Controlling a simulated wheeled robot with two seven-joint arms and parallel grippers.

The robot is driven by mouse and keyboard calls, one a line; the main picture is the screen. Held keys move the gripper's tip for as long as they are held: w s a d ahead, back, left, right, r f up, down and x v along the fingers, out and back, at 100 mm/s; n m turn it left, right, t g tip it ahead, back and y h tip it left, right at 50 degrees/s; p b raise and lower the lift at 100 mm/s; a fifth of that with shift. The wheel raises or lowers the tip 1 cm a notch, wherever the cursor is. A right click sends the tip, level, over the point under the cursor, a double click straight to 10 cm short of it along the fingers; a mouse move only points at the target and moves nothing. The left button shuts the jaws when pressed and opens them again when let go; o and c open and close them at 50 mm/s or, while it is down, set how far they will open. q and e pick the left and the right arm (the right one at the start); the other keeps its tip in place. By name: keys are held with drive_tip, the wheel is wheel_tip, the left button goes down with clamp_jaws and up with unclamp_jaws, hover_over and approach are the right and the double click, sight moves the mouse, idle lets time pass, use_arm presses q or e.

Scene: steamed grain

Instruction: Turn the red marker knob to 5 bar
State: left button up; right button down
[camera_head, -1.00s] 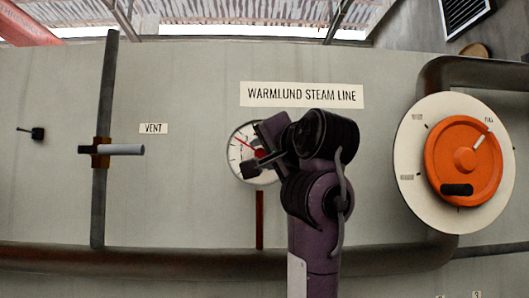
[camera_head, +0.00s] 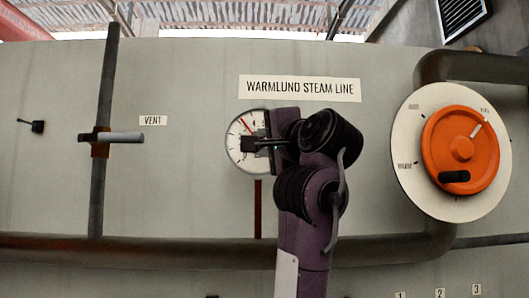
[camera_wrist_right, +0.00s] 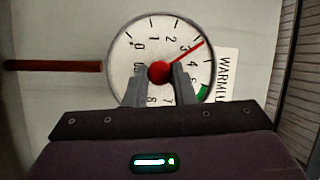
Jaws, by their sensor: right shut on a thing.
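The pressure gauge (camera_head: 236,156) is a round white dial on the wall. In the right wrist view the gauge (camera_wrist_right: 125,70) carries a red knob (camera_wrist_right: 160,71) at its centre and a thin red marker (camera_wrist_right: 190,51) fixed to it. The marker points between 3 and 4. A green patch (camera_wrist_right: 203,90) is on the rim near 5. My right gripper (camera_head: 247,144) is in front of the dial; its fingers (camera_wrist_right: 160,74) are shut on the knob's two sides. It hides the dial's right part in the head view. My left gripper is not in view.
A large orange handwheel (camera_head: 477,140) on a white disc is at the right. A vent pipe with a lever (camera_head: 122,138) is at the left. A thick horizontal pipe (camera_head: 130,249) runs below the gauge. A sign (camera_head: 299,88) hangs above it.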

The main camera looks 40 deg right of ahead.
drive_tip(key=m+t+h+b, duration=0.1)
drive_tip(key=m+b, duration=0.1)
drive_tip(key=m, duration=0.1)
drive_tip(key=m+t+b, duration=0.1)
drive_tip(key=m+b, duration=0.1)
drive_tip(key=m, duration=0.2)
drive_tip(key=m+t+h+b, duration=0.1)
drive_tip(key=m+b, duration=0.1)
drive_tip(key=m, duration=0.1)
drive_tip(key=shift+w+a+f+m+t+h, duration=0.1)
drive_tip(key=shift+f+m+t+h, duration=0.05)
drive_tip(key=shift+m+t+h, duration=0.15)
drive_tip(key=shift+m+b, duration=0.3)
drive_tip(key=c, duration=1.7)
unclamp_jaws()
drive_tip(key=o, duration=0.5)
drive_tip(key=shift+w, duration=0.15)
drive_tip(key=shift+f, duration=0.1)
